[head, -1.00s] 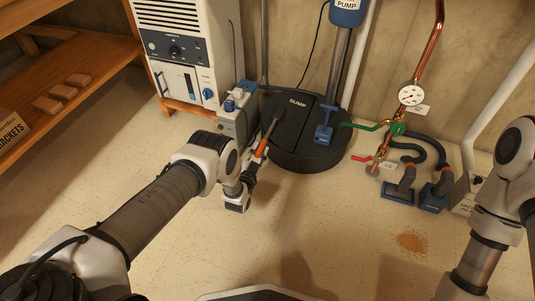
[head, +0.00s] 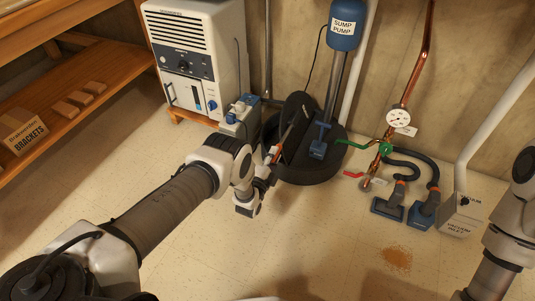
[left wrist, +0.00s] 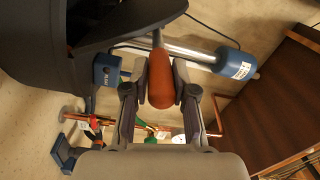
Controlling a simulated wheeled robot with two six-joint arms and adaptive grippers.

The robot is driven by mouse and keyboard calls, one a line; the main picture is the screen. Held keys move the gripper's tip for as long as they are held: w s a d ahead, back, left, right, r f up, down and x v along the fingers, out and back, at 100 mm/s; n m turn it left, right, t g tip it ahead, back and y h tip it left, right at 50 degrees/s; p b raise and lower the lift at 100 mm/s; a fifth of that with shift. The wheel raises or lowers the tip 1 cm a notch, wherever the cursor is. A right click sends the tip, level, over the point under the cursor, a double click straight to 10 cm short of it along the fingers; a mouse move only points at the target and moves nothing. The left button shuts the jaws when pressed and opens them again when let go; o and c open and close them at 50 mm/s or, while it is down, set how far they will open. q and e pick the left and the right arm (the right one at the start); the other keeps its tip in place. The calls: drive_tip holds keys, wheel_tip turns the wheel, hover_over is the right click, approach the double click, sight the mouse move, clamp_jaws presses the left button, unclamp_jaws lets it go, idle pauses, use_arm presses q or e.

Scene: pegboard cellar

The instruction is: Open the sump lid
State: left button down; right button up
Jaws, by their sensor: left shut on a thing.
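The black round sump (head: 318,170) stands on the floor by the wall. Its left lid flap (head: 297,118) is tilted steeply up, with a dark opening at its left. My left gripper (head: 271,160) is shut on an orange handle (left wrist: 161,88), which has a grey shaft running to the lid. Whether the shaft is fixed to the lid cannot be told. In the left wrist view the handle sits between both fingers (left wrist: 161,74), and the dark lid (left wrist: 120,18) spans the upper left. My right gripper is out of view.
A blue sump pump (head: 343,25) on a metal column rises from the sump's right part. A white dehumidifier-like unit (head: 200,55) stands left behind. Copper pipe (head: 418,75), vacuum hoses (head: 420,160) and a vacuum inlet (head: 463,214) are right.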

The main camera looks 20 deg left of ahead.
use_arm(q)
drive_tip(key=shift+s+d+r+m, duration=0.1)
drive_tip(key=shift+d+r+m, duration=0.05)
drive_tip(key=shift+d+m, duration=1.1)
drive_tip(key=shift+d+r+m, duration=0.1)
drive_tip(key=shift+d+m, duration=0.85)
drive_tip(key=shift+d, duration=0.6)
drive_tip(key=c, duration=0.9)
unclamp_jaws()
drive_tip(key=shift+d, duration=0.1)
drive_tip(key=shift+s, duration=0.1)
